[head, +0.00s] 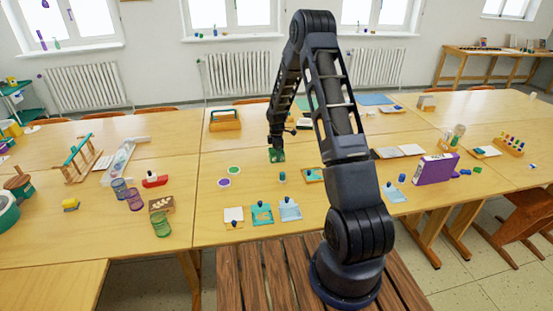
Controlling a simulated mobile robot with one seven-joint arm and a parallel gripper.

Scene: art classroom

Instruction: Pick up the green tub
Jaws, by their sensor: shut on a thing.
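My gripper (276,150) points down over the middle of the large wooden table. It is shut on a small green thing, which I take to be the green tub (277,157). The tub shows just below the fingers, at or close to the table top; I cannot tell whether it touches the table. The fingers hide part of it, and its details are too small to make out.
In front of the gripper are a small teal piece (282,176), a green disc (233,170), a purple disc (224,182) and several stamps on pads. A wooden caddy (225,121) stands behind left, a purple box (436,168) to the right. Bare table lies left of the gripper.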

